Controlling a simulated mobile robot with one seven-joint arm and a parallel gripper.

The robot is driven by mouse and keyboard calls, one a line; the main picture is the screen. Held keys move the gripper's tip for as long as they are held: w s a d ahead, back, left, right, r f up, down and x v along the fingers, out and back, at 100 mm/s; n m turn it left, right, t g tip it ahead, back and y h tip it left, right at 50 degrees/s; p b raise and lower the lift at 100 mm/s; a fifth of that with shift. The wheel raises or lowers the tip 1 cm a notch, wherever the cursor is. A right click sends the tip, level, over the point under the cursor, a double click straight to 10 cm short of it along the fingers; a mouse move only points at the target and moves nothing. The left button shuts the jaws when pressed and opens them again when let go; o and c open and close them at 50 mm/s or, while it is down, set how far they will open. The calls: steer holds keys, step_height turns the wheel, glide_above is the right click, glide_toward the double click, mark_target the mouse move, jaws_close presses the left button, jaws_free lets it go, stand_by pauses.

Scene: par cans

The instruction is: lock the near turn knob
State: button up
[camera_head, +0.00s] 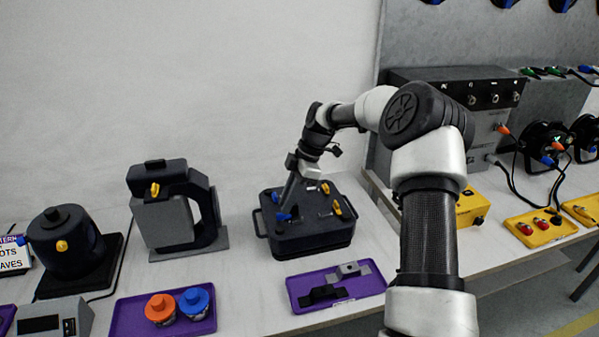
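A black flat case (312,237) with a side handle stands on the bench in the middle of the head camera view. Yellow turn knobs (337,208) sit on the right part of its top, and a blue knob (284,217) sits at its front left. My gripper (287,202) points down over the left part of the case, close to the blue knob. Whether it touches the knob, and its finger opening, are too small to tell. Other yellow knobs are on a black lamp in a yoke (155,189) and on a round black can (62,246). Which knob is the near one is unclear.
A purple tray with metal and black brackets (370,287) lies in front of the case. Another purple tray (125,315) holds an orange and a blue pot. Grey equipment boxes (480,140) stand at the right. A yellow box (467,210) and yellow trays (535,241) are there too.

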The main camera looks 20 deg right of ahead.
steer(key=p+v, duration=0.1)
steer(key=v, duration=1.4)
steer(key=shift+d, duration=0.1)
